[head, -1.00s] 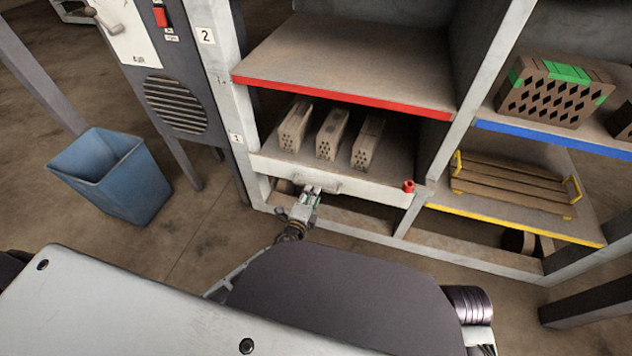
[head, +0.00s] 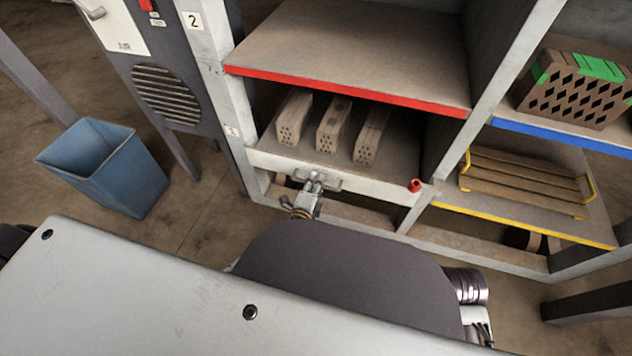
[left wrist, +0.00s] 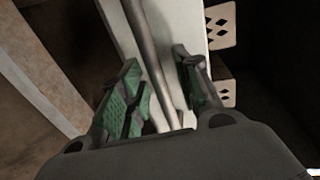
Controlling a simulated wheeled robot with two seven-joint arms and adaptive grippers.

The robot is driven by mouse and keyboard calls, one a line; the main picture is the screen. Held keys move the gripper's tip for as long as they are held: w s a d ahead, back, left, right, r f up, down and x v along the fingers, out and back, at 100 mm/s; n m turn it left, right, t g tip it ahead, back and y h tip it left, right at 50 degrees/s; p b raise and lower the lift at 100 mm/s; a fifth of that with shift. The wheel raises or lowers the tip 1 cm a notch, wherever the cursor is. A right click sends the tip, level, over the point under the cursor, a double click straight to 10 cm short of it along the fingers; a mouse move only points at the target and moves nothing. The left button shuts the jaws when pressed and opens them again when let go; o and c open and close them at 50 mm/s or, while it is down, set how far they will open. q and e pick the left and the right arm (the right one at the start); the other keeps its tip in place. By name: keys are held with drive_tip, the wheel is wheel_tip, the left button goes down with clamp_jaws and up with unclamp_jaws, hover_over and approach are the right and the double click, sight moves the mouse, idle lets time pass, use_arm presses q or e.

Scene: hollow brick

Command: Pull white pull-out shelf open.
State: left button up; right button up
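The white pull-out shelf (head: 375,189) sits at the lower left of the rack, its front about in line with the frame. Its grey bar handle (head: 330,184) is on the front panel. My left gripper (head: 314,181) is at this handle in the head view. In the left wrist view the handle bar (left wrist: 150,50) runs between the two green-padded fingers of my left gripper (left wrist: 158,95). The fingers are spread, with a gap visible beside the bar. My right gripper is not in view.
Several hollow bricks (head: 331,125) stand on the white shelf. A red piece (head: 414,185) is at its front right corner. A red-edged shelf (head: 350,50) is above. A yellow-edged shelf (head: 520,223) with a wooden crate is right. A blue bin (head: 105,165) stands left on open floor.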

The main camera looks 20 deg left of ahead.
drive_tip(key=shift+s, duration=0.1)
use_arm(q)
clamp_jaws()
drive_tip(key=shift+s+f, duration=0.1)
idle(0.3)
